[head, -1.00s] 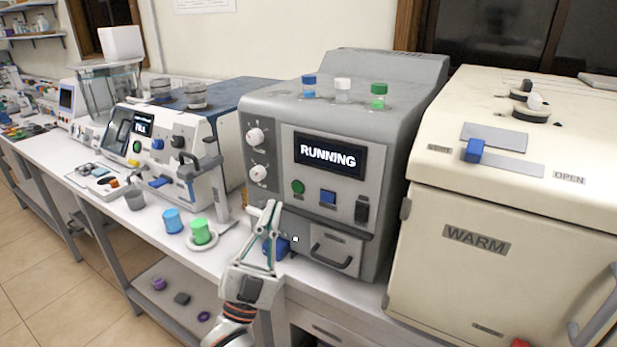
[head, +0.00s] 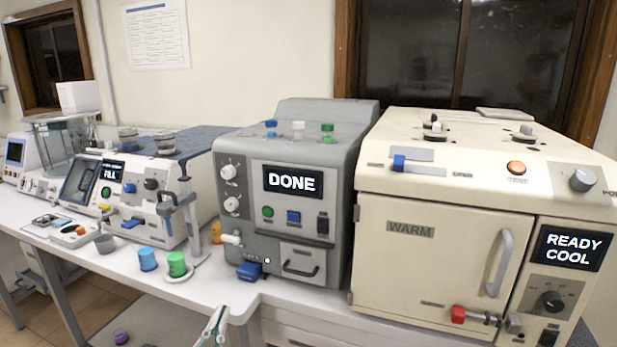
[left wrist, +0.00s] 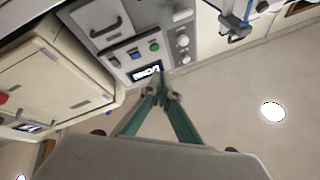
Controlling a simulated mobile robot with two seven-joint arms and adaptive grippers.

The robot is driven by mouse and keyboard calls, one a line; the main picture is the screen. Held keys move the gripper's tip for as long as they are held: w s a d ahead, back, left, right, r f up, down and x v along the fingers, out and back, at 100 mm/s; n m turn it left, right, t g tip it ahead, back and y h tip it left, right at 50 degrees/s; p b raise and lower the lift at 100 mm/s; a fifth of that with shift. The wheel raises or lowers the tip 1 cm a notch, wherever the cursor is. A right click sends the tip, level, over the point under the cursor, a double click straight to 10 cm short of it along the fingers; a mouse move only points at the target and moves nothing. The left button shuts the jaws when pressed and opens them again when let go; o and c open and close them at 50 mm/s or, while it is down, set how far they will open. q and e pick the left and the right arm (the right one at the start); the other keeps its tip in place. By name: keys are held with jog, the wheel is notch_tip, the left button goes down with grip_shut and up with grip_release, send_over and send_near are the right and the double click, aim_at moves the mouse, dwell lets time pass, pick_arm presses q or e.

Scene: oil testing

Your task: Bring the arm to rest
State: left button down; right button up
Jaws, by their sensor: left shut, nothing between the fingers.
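My left gripper (head: 217,325) shows at the bottom edge of the head view, low in front of the bench. Its fingers are shut and hold nothing. In the left wrist view the same gripper (left wrist: 161,90) has its fingertips together, with the grey machine behind them. The grey machine (head: 340,180) stands apart from the gripper, and its screen (head: 292,181) reads DONE. Most of my left arm is hidden below the head view. My right gripper is in neither view.
A cream cabinet (head: 450,255) marked WARM stands to the right, its screen (head: 567,247) reading READY COOL. A blue cup (head: 148,260) and a green cup (head: 177,265) stand near the bench's (head: 190,292) front edge. A white machine (head: 140,175) with a FILL screen stands left.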

pick_arm(q)
jog(key=s+a+f+n+g+y, duration=0.1)
jog(key=s+f+g, duration=0.5)
jog(key=f, duration=1)
jog(key=s+a+f+n+g+y, duration=0.1)
jog(key=s+f+n+g, duration=0.2)
jog(key=s+f, duration=1)
notch_tip(320, 180, down, 3)
jog(key=g, duration=0.2)
jog(key=shift+s+a+g, duration=0.2)
jog(key=shift+a+g, duration=0.1)
jog(key=shift+g, duration=0.1)
jog(key=shift+r, duration=0.15)
